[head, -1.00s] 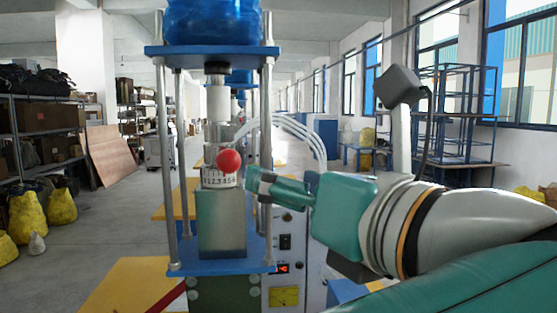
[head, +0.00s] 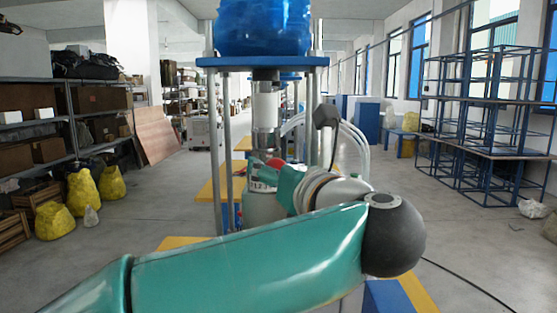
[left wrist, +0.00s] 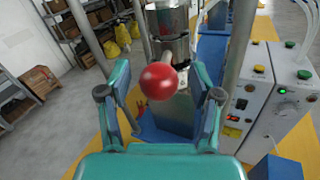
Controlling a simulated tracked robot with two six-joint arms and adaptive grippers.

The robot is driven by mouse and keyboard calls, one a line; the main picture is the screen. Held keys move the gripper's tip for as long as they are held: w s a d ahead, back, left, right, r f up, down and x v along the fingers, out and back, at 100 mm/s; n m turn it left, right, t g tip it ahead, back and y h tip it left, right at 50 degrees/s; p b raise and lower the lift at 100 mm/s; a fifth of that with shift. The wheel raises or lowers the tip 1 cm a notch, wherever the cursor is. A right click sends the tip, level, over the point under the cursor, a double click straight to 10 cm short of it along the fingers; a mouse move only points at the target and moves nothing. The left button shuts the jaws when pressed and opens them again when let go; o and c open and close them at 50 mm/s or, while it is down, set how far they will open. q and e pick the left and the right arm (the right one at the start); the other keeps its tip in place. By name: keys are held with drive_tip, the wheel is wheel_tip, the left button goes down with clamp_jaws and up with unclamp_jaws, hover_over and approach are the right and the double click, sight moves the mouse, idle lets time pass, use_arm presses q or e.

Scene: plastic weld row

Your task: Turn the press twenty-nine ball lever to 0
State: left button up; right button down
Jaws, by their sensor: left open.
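The press (head: 262,62) stands ahead, with a blue top plate and metal posts. Its red ball lever (head: 275,163) shows partly behind my gripper in the head view. The numbered scale (head: 262,179) below the ball is partly covered, and I cannot read the setting. My left gripper (head: 283,180) is at the press, close to the ball. In the left wrist view the red ball (left wrist: 159,82) lies between the two spread green fingers (left wrist: 160,88), with gaps at both sides. The lever's rod runs back from the ball to the metal cylinder. My right gripper is not in view.
Control boxes (left wrist: 288,92) with buttons stand right of the press in the wrist view. Blue metal racks (head: 490,120) stand at the right. Shelves (head: 95,120) and yellow sacks (head: 86,193) line the left.

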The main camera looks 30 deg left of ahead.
use_arm(q)
drive_tip(key=shift+w+a, duration=0.15)
drive_tip(key=shift+a, duration=0.2)
drive_tip(key=shift+c, duration=0.2)
clamp_jaws()
